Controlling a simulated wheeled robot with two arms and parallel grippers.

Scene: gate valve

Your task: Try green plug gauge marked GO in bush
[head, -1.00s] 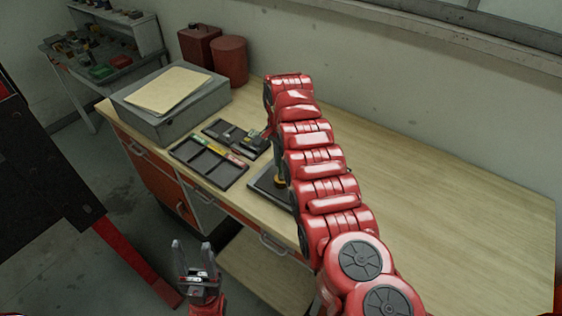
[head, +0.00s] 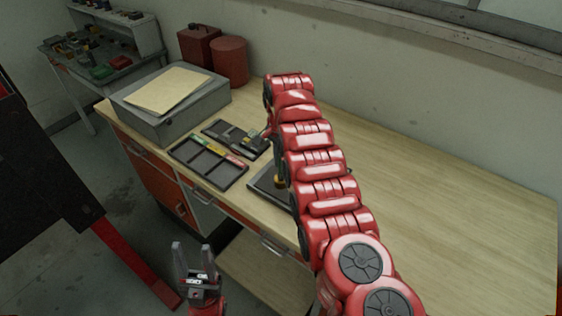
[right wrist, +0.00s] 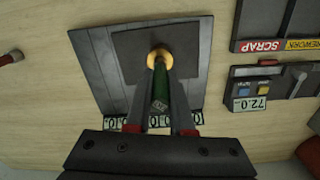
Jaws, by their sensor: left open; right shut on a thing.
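My right gripper (right wrist: 160,76) is shut on the green plug gauge (right wrist: 161,88), which shows between its fingers in the right wrist view. The gauge's far end meets the brass bush (right wrist: 159,56); I cannot tell whether it is inside or how deep. The bush sits on a dark plate (right wrist: 125,52). In the head view the bush (head: 281,182) shows just left of my right arm, which hides the right gripper and most of the plate. My left gripper (head: 192,248) is open and empty, low in front of the bench.
A sorting tray (head: 222,184) with coloured labels, SCRAP and REWORK (right wrist: 280,45) among them, lies left of the plate. A grey box (head: 185,125) stands further left. The bench (head: 450,210) right of my arm is clear.

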